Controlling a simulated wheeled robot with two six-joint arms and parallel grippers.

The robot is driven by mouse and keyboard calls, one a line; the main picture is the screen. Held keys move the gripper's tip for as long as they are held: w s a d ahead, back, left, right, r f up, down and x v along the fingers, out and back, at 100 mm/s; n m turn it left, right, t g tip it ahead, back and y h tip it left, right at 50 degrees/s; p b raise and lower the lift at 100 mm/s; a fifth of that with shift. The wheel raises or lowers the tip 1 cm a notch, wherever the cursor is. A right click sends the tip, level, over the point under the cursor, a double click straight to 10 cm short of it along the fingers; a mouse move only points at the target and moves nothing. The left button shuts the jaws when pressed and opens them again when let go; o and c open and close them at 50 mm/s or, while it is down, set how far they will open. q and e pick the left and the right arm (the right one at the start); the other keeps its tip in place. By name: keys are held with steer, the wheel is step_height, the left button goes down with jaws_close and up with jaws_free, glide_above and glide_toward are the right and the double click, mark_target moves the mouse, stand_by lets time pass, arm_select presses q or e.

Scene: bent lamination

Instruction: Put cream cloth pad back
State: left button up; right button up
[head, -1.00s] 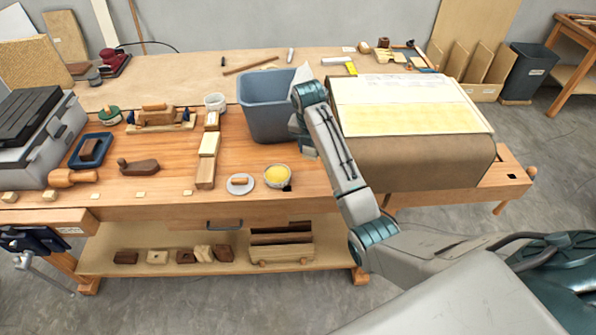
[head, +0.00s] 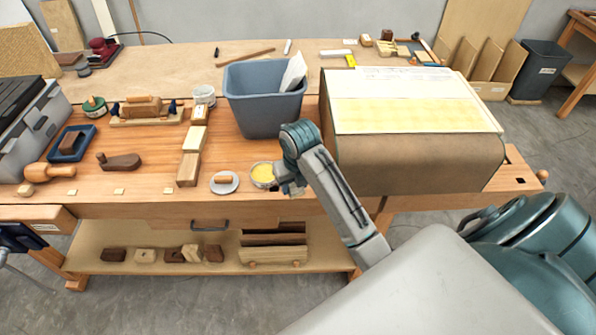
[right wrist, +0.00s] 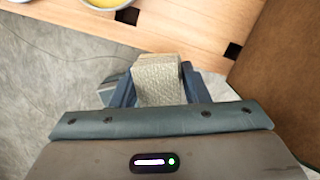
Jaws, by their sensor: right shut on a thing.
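The cream cloth pad (right wrist: 157,82) is a small, woven, light-coloured block. In the right wrist view it sits between the two blue fingers of my right gripper (right wrist: 150,92), which is shut on it. In the head view the right gripper (head: 288,186) is at the bench's front edge, just right of the round tin of yellow wax (head: 262,172). The pad cannot be made out there, as the wrist and fingers cover it. My left gripper is not in view.
A grey-blue bin (head: 262,112) holding a white sheet stands behind my right wrist. A large brown curved form (head: 415,165) with a yellow sheet on top stands to the right. A white dish (head: 224,183) lies left of the tin. Square dark holes mark the bench front.

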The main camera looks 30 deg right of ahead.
steer(key=w+d+p, duration=0.1)
steer(key=w+d, duration=0.3)
steer(key=w+d+p, duration=0.1)
steer(key=w+d, duration=0.1)
steer(key=w, duration=0.1)
steer(key=shift+f+p, duration=0.25)
steer(key=shift+p, duration=0.1)
steer(key=shift+d+f+p, duration=0.1)
steer(key=shift+f+p, duration=0.15)
steer(key=shift+p, duration=0.1)
step_height(320, 180, down, 2)
steer(key=shift+f+p, duration=0.25)
steer(key=shift+p, duration=0.45)
steer(key=shift+f, duration=0.3)
steer(key=shift+f, duration=0.1)
steer(key=shift+w+f, duration=0.1)
steer(key=shift+f, duration=0.1)
steer(key=o, duration=0.9)
steer(key=shift+r, duration=0.1)
